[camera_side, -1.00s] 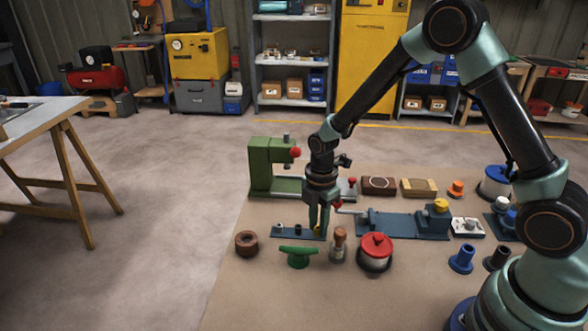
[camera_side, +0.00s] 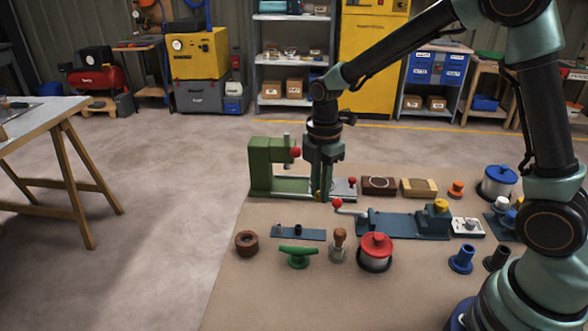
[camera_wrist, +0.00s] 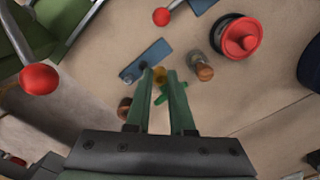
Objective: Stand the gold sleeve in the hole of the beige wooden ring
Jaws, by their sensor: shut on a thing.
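My gripper (camera_side: 318,190) is raised above the mat in front of the green press. It is shut on the gold sleeve (camera_side: 318,196), of which a small part shows below the fingers. In the wrist view the sleeve (camera_wrist: 160,74) sits between the fingertips.
A blue plate (camera_side: 312,235) with small upright parts lies below my gripper. The green press (camera_side: 262,165) is close behind. The mat's front is clear.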

